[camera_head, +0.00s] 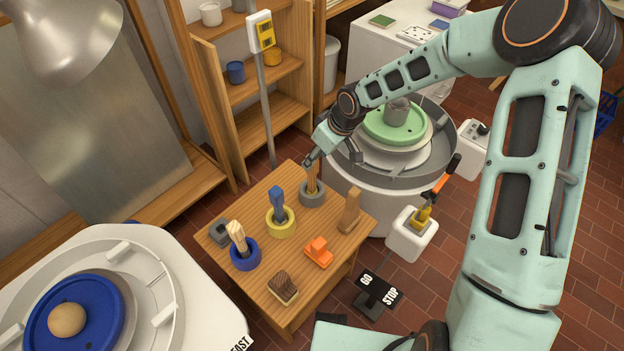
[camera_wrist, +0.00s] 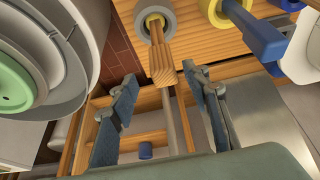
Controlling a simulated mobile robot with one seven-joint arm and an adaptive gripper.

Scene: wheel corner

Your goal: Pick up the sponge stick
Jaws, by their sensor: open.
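A wooden stick (camera_head: 312,180), most likely the sponge stick, stands in a grey ring holder (camera_head: 312,195) at the back of the small wooden table. In the wrist view its squared wooden end (camera_wrist: 163,66) points toward me. Something yellow shows inside its grey ring (camera_wrist: 155,18), possibly the sponge; its lower part is hidden. My gripper (camera_head: 328,158) is open above the holder. In the wrist view the two fingertips (camera_wrist: 158,78) lie on either side of the stick's end, with gaps on both sides.
A blue stick (camera_head: 277,203) in a yellow ring (camera_head: 281,224) stands beside it, and a wooden tool (camera_head: 237,236) in a blue ring (camera_head: 245,256). An upright wooden piece (camera_head: 350,209), an orange tool (camera_head: 318,251) and a brown block (camera_head: 283,287) share the table. A wheel (camera_head: 400,155) stands behind.

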